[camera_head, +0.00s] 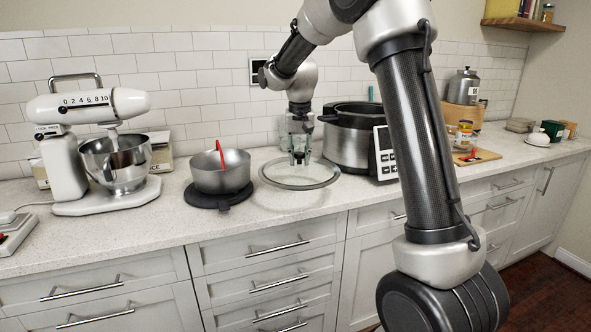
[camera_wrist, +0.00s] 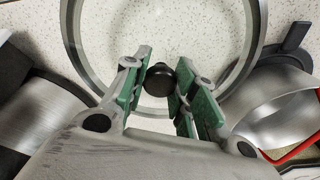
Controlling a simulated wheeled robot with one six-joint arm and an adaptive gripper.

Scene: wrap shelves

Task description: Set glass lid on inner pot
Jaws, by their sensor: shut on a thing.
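The glass lid (camera_head: 302,187) is a clear disc with a grey rim, held level over the counter between the two pots. I cannot tell whether its rim touches the counter. My gripper (camera_head: 300,158) points down above the lid's middle. In the wrist view my gripper (camera_wrist: 165,82) has its green pads closed on the lid's black knob (camera_wrist: 159,79). The inner pot (camera_head: 221,172), a steel bowl, stands uncovered to the left of the lid on a black trivet (camera_head: 204,199). The inner pot (camera_wrist: 275,105) also shows at the right of the wrist view.
A red utensil (camera_head: 220,155) sticks up from the inner pot. A large cooker (camera_head: 346,148) with a dark rim stands close to the right of the lid. A stand mixer (camera_head: 62,165) stands left of the pot. The counter in front of the lid is clear.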

